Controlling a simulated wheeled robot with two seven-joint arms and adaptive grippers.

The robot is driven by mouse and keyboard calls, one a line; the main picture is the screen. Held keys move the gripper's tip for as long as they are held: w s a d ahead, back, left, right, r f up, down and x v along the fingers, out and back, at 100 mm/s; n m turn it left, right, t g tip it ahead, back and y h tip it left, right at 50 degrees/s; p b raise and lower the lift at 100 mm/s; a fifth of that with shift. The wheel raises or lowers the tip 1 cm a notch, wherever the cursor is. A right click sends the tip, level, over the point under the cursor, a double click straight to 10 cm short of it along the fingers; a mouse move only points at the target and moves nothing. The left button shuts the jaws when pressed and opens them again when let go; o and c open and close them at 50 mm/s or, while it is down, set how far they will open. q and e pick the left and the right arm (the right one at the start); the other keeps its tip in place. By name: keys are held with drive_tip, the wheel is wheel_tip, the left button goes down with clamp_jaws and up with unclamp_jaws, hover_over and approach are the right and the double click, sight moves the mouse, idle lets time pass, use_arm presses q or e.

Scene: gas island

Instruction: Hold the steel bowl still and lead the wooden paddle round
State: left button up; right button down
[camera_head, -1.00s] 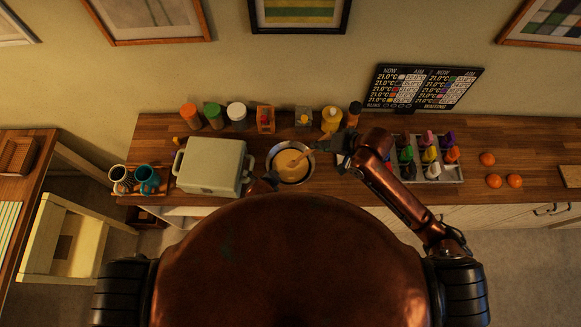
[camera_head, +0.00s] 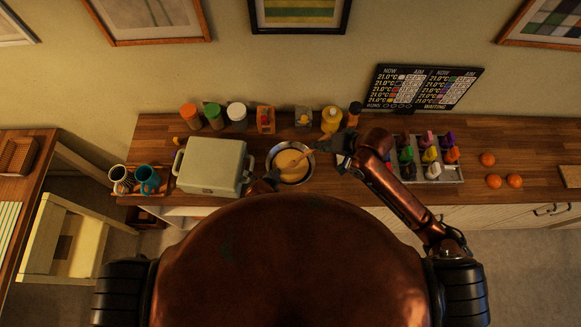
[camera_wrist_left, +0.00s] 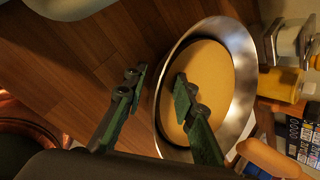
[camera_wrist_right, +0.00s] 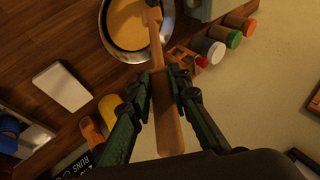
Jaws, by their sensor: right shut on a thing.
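The steel bowl (camera_head: 274,172) stands on the wooden counter with a tan mixture (camera_head: 288,160) in it. It also shows in the left wrist view (camera_wrist_left: 238,42) and the right wrist view (camera_wrist_right: 104,38). My right gripper (camera_wrist_right: 165,82) is shut on the handle of the wooden paddle (camera_wrist_right: 167,122), to the right of the bowl in the head view. My left gripper (camera_wrist_left: 158,80) is open at the bowl's near left side, one finger outside the rim and one over the mixture.
A pale green lidded box (camera_head: 211,165) stands close left of the bowl. Several jars and bottles (camera_head: 213,113) line the back. A tray of coloured bottles (camera_head: 450,172) and oranges (camera_head: 493,181) are on the right. Two mugs (camera_head: 147,178) stand at the far left.

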use_arm(q)
drive_tip(key=shift+r, duration=0.1)
drive_tip(key=v, duration=1.2)
